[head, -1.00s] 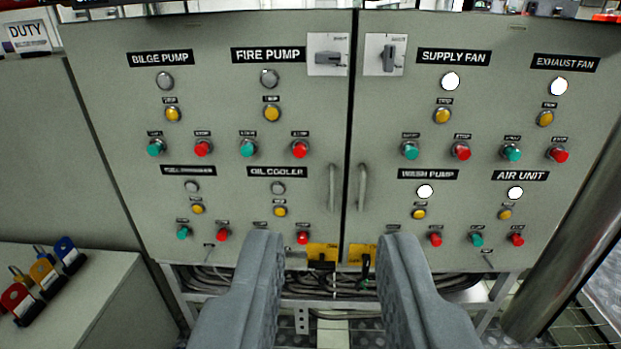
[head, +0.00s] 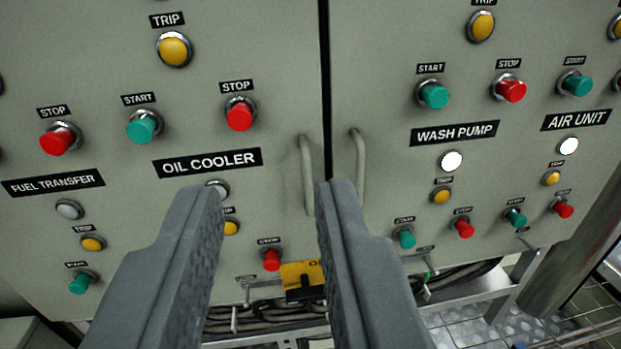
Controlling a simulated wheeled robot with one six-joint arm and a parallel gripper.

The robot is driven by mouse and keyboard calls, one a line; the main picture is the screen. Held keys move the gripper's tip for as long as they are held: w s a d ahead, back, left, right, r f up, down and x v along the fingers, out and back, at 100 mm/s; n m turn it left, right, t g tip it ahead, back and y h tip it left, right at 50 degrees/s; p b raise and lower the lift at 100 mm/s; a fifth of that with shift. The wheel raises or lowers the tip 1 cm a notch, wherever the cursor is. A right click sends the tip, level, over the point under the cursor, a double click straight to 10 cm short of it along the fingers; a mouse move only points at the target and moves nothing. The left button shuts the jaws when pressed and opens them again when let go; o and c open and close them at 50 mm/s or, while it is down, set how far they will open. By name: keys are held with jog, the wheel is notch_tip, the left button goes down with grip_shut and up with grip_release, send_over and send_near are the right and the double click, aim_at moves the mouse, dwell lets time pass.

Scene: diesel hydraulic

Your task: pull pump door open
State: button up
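The grey left cabinet door (head: 75,125), with the FUEL TRANSFER and OIL COOLER labels, has a vertical bar handle (head: 307,172) near its right edge. The grey right door (head: 385,45), labelled WASH PUMP and AIR UNIT, has a similar handle (head: 358,165) near its left edge. Both doors are shut, with a narrow dark seam between them. My gripper (head: 268,195) is open and empty. The left door's handle appears between its fingertips, close to the right one. The right finger's tip lies in front of the seam. I see no contact with the handle.
Red and green push buttons and lamps, such as the stop button (head: 239,116), stick out around the handles. A yellow tag (head: 300,272) sits at the left door's lower edge, partly hidden. Cables (head: 265,318) run below. A metal post (head: 570,275) stands at right.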

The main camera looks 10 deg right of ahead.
aim_at(307, 178)
jog(key=w+f+h, duration=0.1)
jog(key=w+f, duration=0.4)
jog(key=f, duration=0.3)
jog(key=w+f+h, duration=0.1)
jog(key=w+f, duration=0.3)
jog(key=f, duration=0.3)
jog(key=shift+m, duration=0.4)
jog(key=w+d, duration=0.1)
jog(key=w, duration=0.4)
jog(key=w+d, duration=0.1)
jog(key=w, duration=0.5)
jog(key=w+d, duration=0.1)
jog(key=w, duration=0.5)
jog(key=shift+d+f, duration=0.1)
jog(key=shift+d, duration=0.1)
grip_shut()
